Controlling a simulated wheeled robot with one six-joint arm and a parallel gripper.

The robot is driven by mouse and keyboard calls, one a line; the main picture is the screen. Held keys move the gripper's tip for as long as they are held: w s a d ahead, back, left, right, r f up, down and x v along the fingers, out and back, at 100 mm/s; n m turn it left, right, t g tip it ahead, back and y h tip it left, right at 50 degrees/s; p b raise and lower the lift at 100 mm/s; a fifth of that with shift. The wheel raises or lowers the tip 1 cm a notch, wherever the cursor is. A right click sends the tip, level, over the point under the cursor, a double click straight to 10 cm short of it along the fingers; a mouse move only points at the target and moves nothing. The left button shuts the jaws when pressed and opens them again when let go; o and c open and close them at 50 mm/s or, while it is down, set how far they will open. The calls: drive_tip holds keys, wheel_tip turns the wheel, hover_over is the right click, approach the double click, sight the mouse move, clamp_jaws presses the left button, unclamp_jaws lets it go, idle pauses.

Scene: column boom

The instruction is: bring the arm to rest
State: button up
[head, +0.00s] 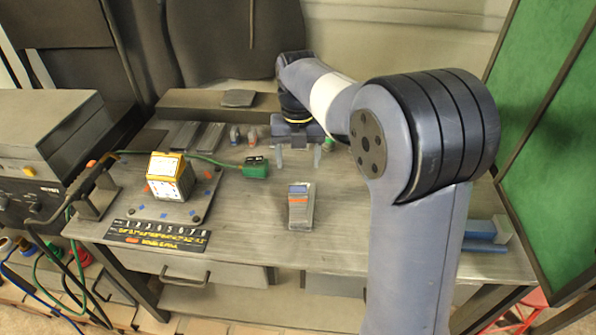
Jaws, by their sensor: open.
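My arm rises in the right foreground of the head view and bends over the workbench (240,225). My gripper (299,160) points down above the middle of the bench, with its two fingers apart and nothing visible between them. A small grey device with a blue top (300,205) sits on the bench nearer to me than the gripper, apart from it. The exact height of the fingertips above the bench is hard to tell.
A yellow and white box (170,177) sits on a dark plate at the left, behind a numbered strip (160,234). A green plug with a cable (256,167) lies left of my gripper. Grey machines (45,130) stand far left; a green panel (560,130) stands right.

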sight(298, 189)
drive_tip(key=shift+r, duration=0.5)
wheel_tip(298, 189, down, 13)
drive_tip(key=shift+r, duration=2.35)
drive_tip(key=shift+f, duration=0.1)
